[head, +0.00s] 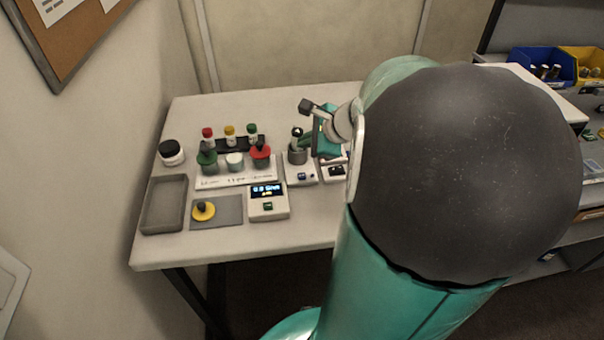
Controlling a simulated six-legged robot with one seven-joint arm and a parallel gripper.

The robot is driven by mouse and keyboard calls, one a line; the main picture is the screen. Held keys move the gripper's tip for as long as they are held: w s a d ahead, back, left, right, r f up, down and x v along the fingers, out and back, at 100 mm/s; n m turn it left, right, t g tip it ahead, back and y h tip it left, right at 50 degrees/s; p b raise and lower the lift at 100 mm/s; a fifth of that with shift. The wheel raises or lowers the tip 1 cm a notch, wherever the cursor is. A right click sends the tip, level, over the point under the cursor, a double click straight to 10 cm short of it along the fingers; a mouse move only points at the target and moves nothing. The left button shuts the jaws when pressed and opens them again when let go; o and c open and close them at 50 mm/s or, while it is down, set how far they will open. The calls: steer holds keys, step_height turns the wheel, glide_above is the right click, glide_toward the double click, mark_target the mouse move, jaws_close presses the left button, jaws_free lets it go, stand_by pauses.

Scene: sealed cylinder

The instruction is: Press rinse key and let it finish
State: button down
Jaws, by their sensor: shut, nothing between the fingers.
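My gripper (326,148) is shut and empty, over the right part of the white table, just above the small white devices. Its fingertips are small and partly hidden. A white device with a dark key (301,175) and a grey cup (297,156) with a dark green piece stands just left of my gripper. A second white device with a dark key (336,172) stands below and right of it, partly hidden by my arm. I cannot tell which key is the rinse key.
On the table (228,259) stand a grey tray (153,207), a dark-lidded jar (171,153), a grey mat (230,211) with a yellow disc (203,211), a white rack (210,180) with containers and several capped bottles behind it. My arm covers the right side.

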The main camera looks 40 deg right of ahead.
mark_target(306, 177)
steer(key=shift+f, duration=4.15)
steer(key=shift+f, duration=0.15)
steer(key=shift+f, duration=0.3)
steer(key=shift+f, duration=0.35)
steer(key=shift+r, duration=0.8)
steer(key=shift+r, duration=2.5)
